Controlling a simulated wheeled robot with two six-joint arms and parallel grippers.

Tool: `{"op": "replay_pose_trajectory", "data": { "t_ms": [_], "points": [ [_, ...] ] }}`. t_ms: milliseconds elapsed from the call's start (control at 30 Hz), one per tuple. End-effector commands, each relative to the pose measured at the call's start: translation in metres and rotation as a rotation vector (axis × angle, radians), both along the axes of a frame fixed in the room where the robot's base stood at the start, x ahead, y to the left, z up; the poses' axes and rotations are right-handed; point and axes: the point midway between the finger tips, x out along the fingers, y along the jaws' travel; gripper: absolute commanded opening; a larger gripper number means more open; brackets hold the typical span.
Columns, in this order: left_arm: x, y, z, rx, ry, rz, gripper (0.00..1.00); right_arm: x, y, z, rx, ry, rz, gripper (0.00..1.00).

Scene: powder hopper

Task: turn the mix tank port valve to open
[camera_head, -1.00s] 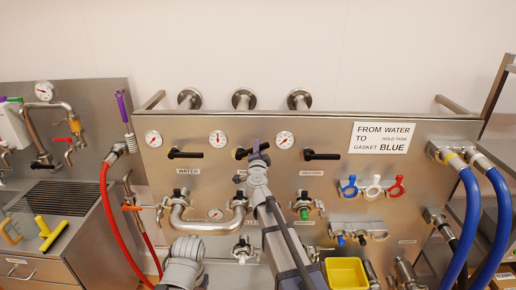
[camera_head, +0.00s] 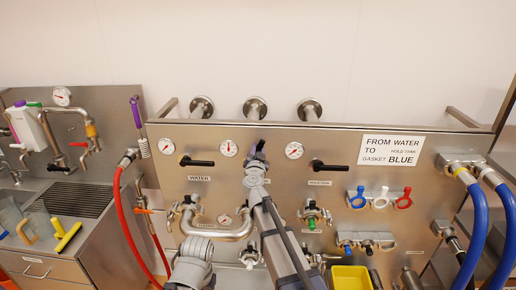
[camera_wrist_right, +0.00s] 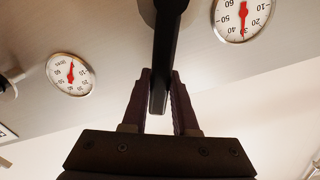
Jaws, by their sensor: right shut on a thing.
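The mix tank port valve is the middle one of three on the steel panel (camera_head: 340,145). Its black handle (camera_wrist_right: 161,75) stands between my right gripper's fingers in the wrist view. My right gripper (camera_head: 260,147) is shut on this handle, also in the wrist view (camera_wrist_right: 160,92). The handle runs up and down the wrist picture, with its free end between the fingers; in the head view my gripper and arm hide most of it. The water handle (camera_head: 197,162) on its left and the hold tank handle (camera_head: 331,166) on its right lie level.
Gauges (camera_head: 228,148) sit beside the handles. A curved steel pipe (camera_head: 215,233) and small valves are below. Blue hoses (camera_head: 480,220) hang at right, a red hose (camera_head: 121,215) at left. A yellow bin (camera_head: 349,277) is at the bottom. The wall above the panel is clear.

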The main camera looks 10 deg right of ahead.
Motion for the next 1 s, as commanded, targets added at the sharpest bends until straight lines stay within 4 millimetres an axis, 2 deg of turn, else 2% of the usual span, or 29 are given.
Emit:
{"op": "replay_pose_trajectory", "data": {
  "t_ms": [133,500,767,800,1000],
  "points": [
    [0.000,0.000,0.005,0.000,0.000,0.000,0.42,0.002,0.009,0.005,-0.096,0.028,0.004,0.00],
    [0.000,0.000,0.005,0.000,0.000,0.000,0.42,0.003,0.011,0.005,-0.132,0.038,0.003,0.00],
    [0.000,0.000,0.008,0.000,0.000,0.000,0.42,0.010,0.035,0.008,-0.413,0.118,0.004,0.00],
    [0.000,0.000,0.007,0.000,0.000,0.000,0.42,0.009,0.033,0.007,-0.414,0.119,0.002,0.30],
    [0.000,0.000,0.007,0.000,0.000,0.000,0.42,0.009,0.033,0.007,-0.410,0.119,0.001,0.53]
  ]
}}
